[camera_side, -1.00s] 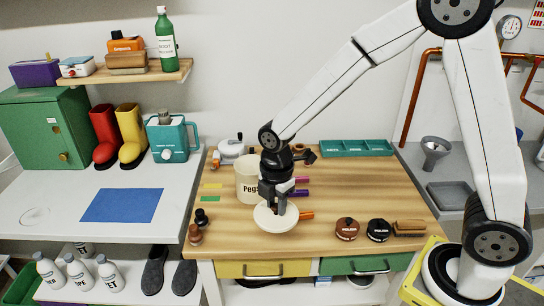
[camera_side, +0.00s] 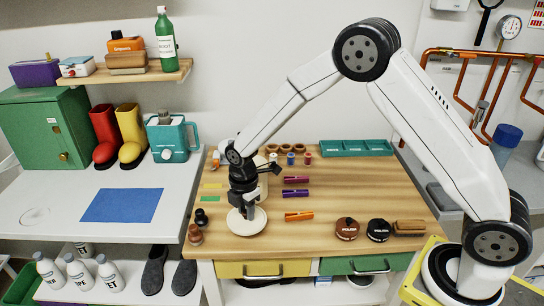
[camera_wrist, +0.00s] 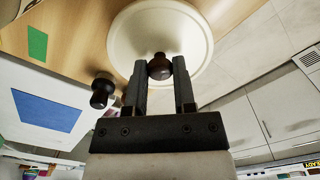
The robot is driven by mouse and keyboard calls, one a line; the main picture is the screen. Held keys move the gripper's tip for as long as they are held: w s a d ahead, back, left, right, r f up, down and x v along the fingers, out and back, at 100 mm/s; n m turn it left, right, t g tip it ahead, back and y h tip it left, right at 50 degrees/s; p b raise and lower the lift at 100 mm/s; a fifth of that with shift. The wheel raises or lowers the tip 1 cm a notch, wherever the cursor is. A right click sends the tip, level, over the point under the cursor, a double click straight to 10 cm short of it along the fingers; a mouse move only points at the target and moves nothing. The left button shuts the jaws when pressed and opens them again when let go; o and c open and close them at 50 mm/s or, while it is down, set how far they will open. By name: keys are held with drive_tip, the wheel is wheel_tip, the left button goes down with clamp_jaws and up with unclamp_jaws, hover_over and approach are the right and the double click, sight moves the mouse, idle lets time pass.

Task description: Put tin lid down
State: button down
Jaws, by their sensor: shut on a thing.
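The tin lid is a round cream disc (camera_side: 258,224) with a dark knob, low over the left front of the wooden worktop. My gripper (camera_side: 247,211) points down and is shut on the lid's knob. In the wrist view the knob (camera_wrist: 159,66) sits between the two fingertips, with the lid (camera_wrist: 138,34) spread flat beyond them. I cannot tell whether the lid touches the wood. The cream tin (camera_side: 263,182) stands behind my gripper and is mostly hidden by it.
Two small dark and brown knobbed pieces (camera_side: 201,218) stand just left of the lid. Orange (camera_side: 298,216) and purple (camera_side: 296,180) pegs lie to its right. Round dark tins (camera_side: 347,229) and a brush (camera_side: 409,228) are at the front right.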

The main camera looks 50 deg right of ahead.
sight(245, 219)
drive_tip(key=shift+w+f, duration=0.1)
drive_tip(key=shift+w+f, duration=0.25)
drive_tip(key=shift+f, duration=1.55)
drive_tip(key=shift+f, duration=0.2)
drive_tip(key=shift+c, duration=2.2)
unclamp_jaws()
drive_tip(key=shift+r, duration=0.1)
wheel_tip(245, 219, up, 12)
drive_tip(key=shift+r, duration=0.1)
